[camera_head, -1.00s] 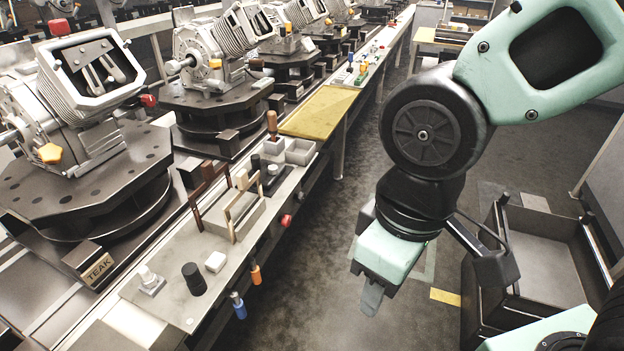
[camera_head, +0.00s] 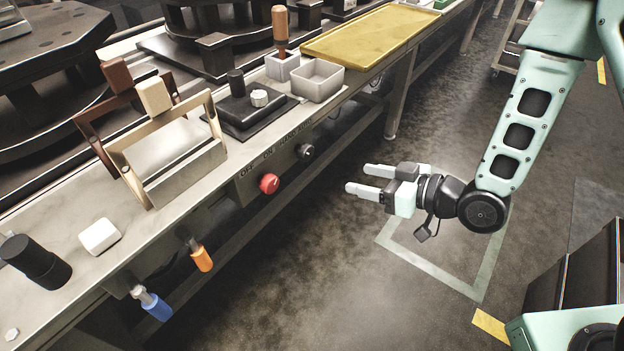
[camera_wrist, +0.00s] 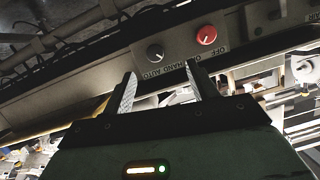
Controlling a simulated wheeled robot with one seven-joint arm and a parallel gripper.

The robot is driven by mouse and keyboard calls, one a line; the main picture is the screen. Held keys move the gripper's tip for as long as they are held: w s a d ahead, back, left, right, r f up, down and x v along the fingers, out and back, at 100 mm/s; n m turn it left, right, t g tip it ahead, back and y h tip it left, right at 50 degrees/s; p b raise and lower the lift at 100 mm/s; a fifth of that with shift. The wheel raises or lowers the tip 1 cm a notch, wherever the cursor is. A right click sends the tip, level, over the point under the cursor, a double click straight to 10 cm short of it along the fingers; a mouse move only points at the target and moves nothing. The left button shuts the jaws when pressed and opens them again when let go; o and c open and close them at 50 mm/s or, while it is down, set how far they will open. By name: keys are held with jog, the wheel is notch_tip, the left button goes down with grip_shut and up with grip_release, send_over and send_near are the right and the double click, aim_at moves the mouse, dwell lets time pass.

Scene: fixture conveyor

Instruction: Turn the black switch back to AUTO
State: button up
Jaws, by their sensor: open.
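The black switch (camera_head: 305,151) is a small round knob on the bench's front face, right of a red knob (camera_head: 269,183). In the wrist view the black switch (camera_wrist: 155,53) is ahead of my fingers, with HAND and AUTO lettering beside it, seen upside down. The red knob (camera_wrist: 206,35) is to its right, near OFF and ON lettering. Which way the black switch points is too small to tell. My gripper (camera_head: 357,179) is open and empty, fingers toward the bench front, apart from the switch. Its fingers also show in the wrist view (camera_wrist: 160,73).
Blue-handled (camera_head: 153,304) and orange-handled (camera_head: 201,256) tools hang from the bench front, left of the knobs. On the bench stand a framed fixture (camera_head: 187,172), grey bins (camera_head: 318,80) and a yellow tray (camera_head: 370,35). The floor around my gripper is clear.

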notch_tip(320, 180, down, 3)
jog(key=d+m+t+y+b, duration=0.1)
jog(key=d+t+y+b, duration=0.1)
jog(key=m+b, duration=0.1)
jog(key=b, duration=0.1)
send_near(309, 157)
jog(key=shift+t, duration=0.4)
jog(key=x, duration=0.9)
jog(key=shift+a+f, duration=0.15)
jog(key=shift+a, duration=0.05)
jog(key=shift+c, duration=0.4)
jog(key=c, duration=0.9)
